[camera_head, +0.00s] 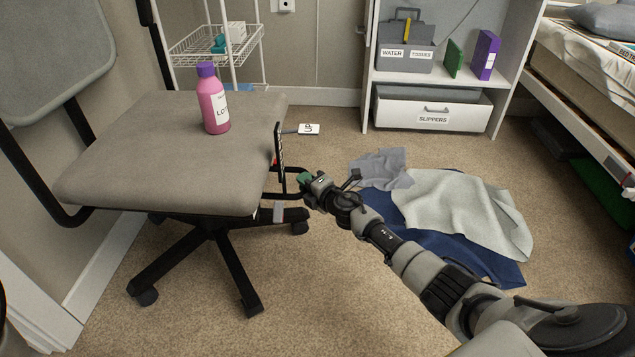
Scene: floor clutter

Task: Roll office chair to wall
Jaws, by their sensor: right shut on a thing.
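The office chair (165,160) stands at the left, with a grey padded seat, a grey backrest (55,55) at the far left, and a black star base on casters (215,255). A pink lotion bottle (213,100) with a purple cap stands upright on the seat. My right gripper (283,182) reaches in from the lower right to the seat's right side. It is shut on the office chair at that edge; the exact contact is small and partly hidden by the black parts there. My left gripper is not in view.
A wall (290,50) runs behind the chair. A white wire cart (215,45) stands behind it. Grey and blue cloths (460,210) lie on the carpet at the right. A white shelf unit (368,85) and a bed (590,75) stand beyond. Open carpet (330,310) lies in front.

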